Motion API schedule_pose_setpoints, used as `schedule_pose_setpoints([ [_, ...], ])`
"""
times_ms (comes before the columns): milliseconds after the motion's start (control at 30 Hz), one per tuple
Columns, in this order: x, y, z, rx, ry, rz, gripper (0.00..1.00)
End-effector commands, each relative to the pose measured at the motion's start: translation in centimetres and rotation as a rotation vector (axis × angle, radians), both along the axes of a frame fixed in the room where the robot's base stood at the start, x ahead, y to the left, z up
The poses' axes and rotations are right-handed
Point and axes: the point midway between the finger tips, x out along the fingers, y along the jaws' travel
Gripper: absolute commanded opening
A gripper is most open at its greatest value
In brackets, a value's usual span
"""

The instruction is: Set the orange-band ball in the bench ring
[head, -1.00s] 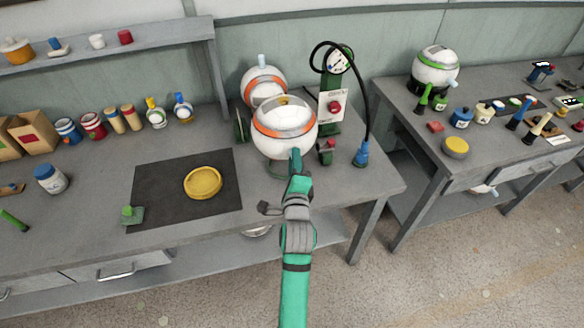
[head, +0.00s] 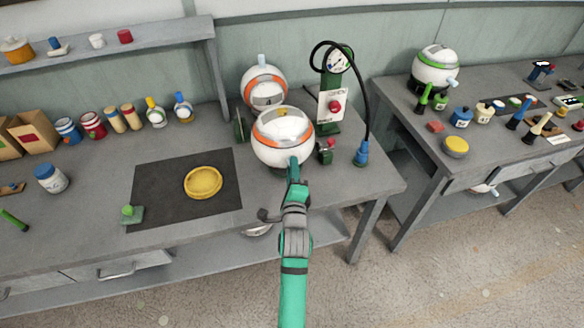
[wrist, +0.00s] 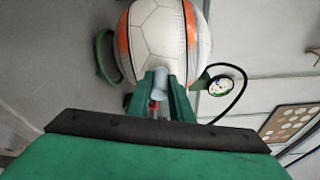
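The nearer orange-band ball (head: 283,140), white with an orange band and a grey cap, is over the bench near its right end. In the wrist view the ball (wrist: 158,38) fills the top centre. My gripper (head: 293,165) is at its lower front; in the wrist view its green fingers (wrist: 161,88) are closed around a pale blue peg (wrist: 157,79) on the ball. A green ring (wrist: 102,58) shows at the ball's left edge in the wrist view. The ball hides it in the head view; I cannot tell whether they touch.
Another orange-band ball (head: 264,88), peg upward, stands close behind. A green pump (head: 331,102) with a gauge and black hose is right of it. A yellow dish (head: 203,183) lies on a black mat (head: 160,190) to the left. A second bench (head: 400,97) stands right.

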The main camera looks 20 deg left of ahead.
Motion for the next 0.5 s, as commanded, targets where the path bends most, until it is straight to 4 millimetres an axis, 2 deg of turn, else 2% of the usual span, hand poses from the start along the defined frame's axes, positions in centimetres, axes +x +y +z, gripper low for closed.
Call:
schedule_pose_setpoints([
  [33,0.0,0.0,0.0,0.0,0.0,0.0,0.29],
  [67,0.0,0.0,0.0,0.0,0.0,0.0,0.36],
  [100,0.0,-0.01,0.0,0.0,0.0,0.0,0.38],
  [367,0.0,0.01,0.03,0.0,0.0,0.0,0.38],
  [500,0.0,0.03,0.79,0.001,-0.002,0.0,0.38],
])
